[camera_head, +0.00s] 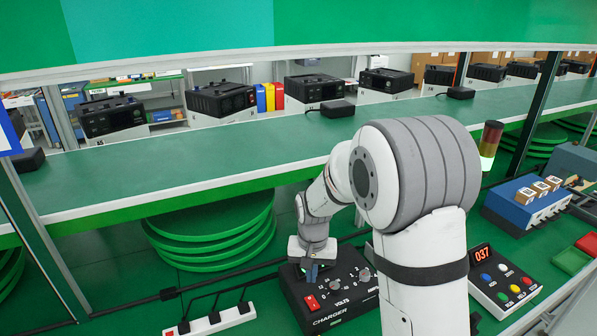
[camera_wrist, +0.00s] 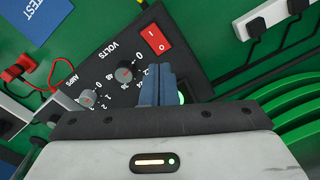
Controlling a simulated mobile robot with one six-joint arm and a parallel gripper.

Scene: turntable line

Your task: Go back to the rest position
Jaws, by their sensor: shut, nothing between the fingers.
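My gripper (camera_head: 312,268) is at the left part of the black charger (camera_head: 338,312) in the head view, low over its top panel. In the wrist view my gripper (camera_wrist: 158,70) shows blue fingers held together with nothing between them. They overlap the charger panel (camera_wrist: 110,62) near the volts knob (camera_wrist: 125,72) and a green light (camera_wrist: 181,97), partly hidden by the fingers. The red rocker switch (camera_wrist: 156,38) lies just beyond the fingertips. The amps knob (camera_wrist: 87,97) is to the left. I cannot tell whether the fingers touch the panel.
A white power strip (camera_head: 210,320) with plugs lies left of the charger. A button box (camera_head: 503,280) reading 037 stands to its right. A long green shelf (camera_head: 250,150) runs behind and above the charger. Green discs (camera_head: 215,240) are stacked below it.

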